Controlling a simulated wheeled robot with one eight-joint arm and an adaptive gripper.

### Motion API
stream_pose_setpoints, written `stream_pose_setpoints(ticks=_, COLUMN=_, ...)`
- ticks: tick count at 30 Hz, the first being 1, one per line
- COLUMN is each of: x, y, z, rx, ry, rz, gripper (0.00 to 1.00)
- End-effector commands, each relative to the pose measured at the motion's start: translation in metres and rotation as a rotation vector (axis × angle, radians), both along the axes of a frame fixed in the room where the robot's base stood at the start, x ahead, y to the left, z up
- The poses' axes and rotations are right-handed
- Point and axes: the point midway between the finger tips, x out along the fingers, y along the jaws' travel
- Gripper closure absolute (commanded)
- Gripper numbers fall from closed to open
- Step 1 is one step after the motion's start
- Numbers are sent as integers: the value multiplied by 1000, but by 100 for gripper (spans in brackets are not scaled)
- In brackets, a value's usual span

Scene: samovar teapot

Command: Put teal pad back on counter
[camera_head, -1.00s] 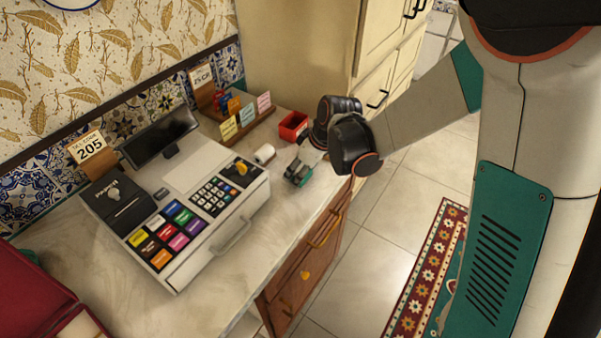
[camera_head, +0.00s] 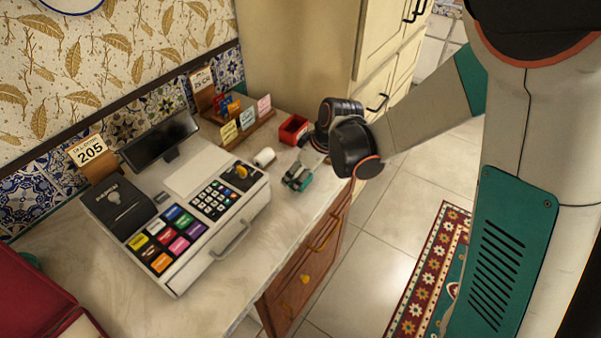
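The teal pad (camera_head: 305,184) shows as a small teal patch at the tips of my gripper (camera_head: 298,179), to the right of the cash register. My gripper reaches down and left over the counter (camera_head: 250,262), near its front edge. Its dark fingers appear shut on the pad and partly hide it. The pad is low over the counter top; I cannot tell whether it touches the surface.
The cash register (camera_head: 190,215) stands left of my gripper, with a white paper roll (camera_head: 264,157) beside it. A red open box (camera_head: 293,128) and a card rack (camera_head: 240,128) are behind. A red case (camera_head: 35,300) is at the lower left. Bare counter lies in front of my gripper.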

Motion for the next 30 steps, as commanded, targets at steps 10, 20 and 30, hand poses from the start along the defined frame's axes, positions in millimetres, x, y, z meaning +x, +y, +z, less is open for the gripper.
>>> stream_pose_setpoints(ticks=10, x=-17, y=-22, z=68, rx=0, ry=1, rz=-2, gripper=29)
stream_pose_setpoints(ticks=20, x=-26, y=-34, z=102, rx=1, ry=1, rz=-1, gripper=29)
stream_pose_setpoints(ticks=30, x=-39, y=-46, z=123, rx=-2, ry=-9, rz=-73, gripper=29)
